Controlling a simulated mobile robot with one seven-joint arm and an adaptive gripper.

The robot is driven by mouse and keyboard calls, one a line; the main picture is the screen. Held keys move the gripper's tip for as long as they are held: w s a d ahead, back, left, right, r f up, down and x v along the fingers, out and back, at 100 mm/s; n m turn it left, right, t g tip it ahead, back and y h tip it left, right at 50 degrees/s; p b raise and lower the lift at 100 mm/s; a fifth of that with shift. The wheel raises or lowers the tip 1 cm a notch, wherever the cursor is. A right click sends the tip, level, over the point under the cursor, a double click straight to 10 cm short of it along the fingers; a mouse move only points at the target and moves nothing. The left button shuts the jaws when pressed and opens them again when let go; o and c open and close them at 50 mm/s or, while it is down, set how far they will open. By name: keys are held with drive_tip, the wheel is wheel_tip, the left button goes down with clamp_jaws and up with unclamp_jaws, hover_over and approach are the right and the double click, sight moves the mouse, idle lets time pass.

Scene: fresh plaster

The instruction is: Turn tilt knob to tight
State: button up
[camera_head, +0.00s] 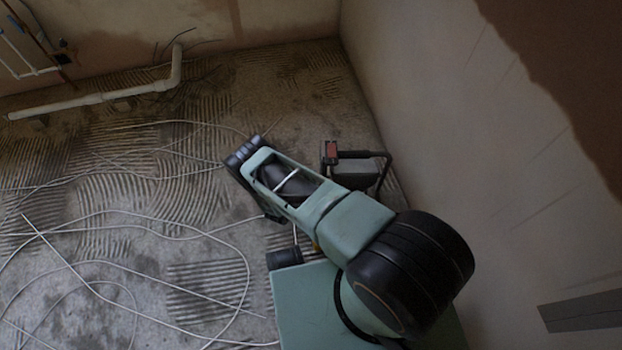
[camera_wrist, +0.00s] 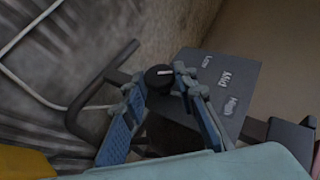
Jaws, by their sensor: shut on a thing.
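A round black knob (camera_wrist: 158,77) with a white pointer line shows in the wrist view. My gripper (camera_wrist: 159,80) is shut on it, with one blue finger on each side. The pointer line runs roughly to the right. Beside the knob is a dark panel (camera_wrist: 212,88) with the words Low, Mid and High. I can read no "tight" mark. In the head view, a dark device (camera_head: 360,169) with a red part and a black bar stands on the floor by the right wall, partly hidden by my arm. My gripper cannot be made out there.
A black tubular bar (camera_wrist: 92,88) curves out left of the knob in the wrist view. Thin pale cables (camera_head: 150,215) lie looped over the ridged floor at left. A white pipe (camera_head: 105,97) runs along the back wall. The plastered right wall (camera_head: 450,130) is close.

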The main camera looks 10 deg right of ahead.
drive_tip(key=t+b, duration=0.1)
drive_tip(key=f+t+b, duration=0.1)
drive_tip(key=b, duration=0.1)
drive_tip(key=shift+s+m+h, duration=0.15)
drive_tip(key=shift+m+h, duration=0.25)
drive_tip(key=shift+r+t+b, duration=0.1)
drive_tip(key=shift+t+b, duration=0.35)
drive_tip(key=shift+t, duration=0.25)
drive_tip(key=shift+r+h, duration=0.1)
drive_tip(key=shift+h, duration=0.2)
drive_tip(key=shift+d, duration=0.1)
drive_tip(key=o, duration=1.2)
drive_tip(key=shift+c, duration=0.2)
drive_tip(key=shift+r, duration=0.1)
drive_tip(key=shift+r, duration=4.95)
